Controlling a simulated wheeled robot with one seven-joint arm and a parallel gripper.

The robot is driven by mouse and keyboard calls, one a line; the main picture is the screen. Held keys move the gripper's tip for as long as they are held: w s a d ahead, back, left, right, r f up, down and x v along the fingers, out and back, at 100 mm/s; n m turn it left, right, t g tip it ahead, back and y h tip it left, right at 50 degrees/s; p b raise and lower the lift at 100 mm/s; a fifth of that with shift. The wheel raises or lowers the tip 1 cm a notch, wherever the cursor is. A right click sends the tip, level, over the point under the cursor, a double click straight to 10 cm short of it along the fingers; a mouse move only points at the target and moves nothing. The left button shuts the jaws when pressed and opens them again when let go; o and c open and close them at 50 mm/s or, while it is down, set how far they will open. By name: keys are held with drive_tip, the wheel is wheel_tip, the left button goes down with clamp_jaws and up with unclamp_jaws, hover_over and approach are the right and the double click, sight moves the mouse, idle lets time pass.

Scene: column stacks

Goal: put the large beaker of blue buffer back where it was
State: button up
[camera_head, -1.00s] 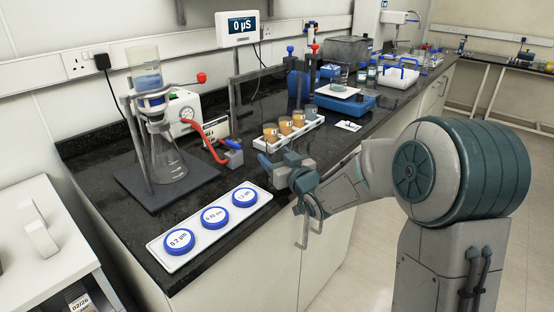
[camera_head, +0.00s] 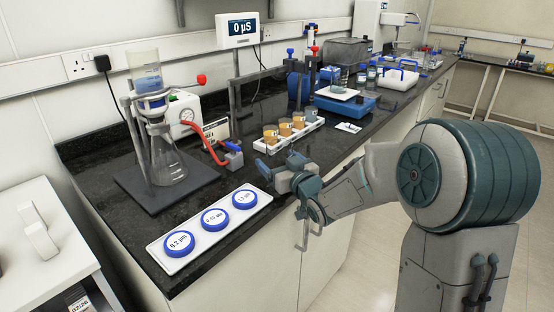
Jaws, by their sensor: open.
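I cannot make out for certain which vessel is the large beaker of blue buffer. A clear glass funnel with blue liquid (camera_head: 148,82) stands clamped above a conical flask (camera_head: 168,165) at the left. A small glass vessel (camera_head: 338,77) stands on the white plate of a blue balance (camera_head: 345,106) farther back; its contents are too small to tell. My gripper (camera_head: 264,156) is open, with nothing seen in it. It is at the bench's front edge, just in front of the white rack of amber beakers in the picture.
The white rack (camera_head: 316,124) holds several small beakers. A white tray (camera_head: 256,205) with blue-rimmed round filters lies at the front edge. A display reading 0 µS (camera_head: 236,29) stands behind.

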drive_tip(key=v, duration=1.1)
idle(1.1)
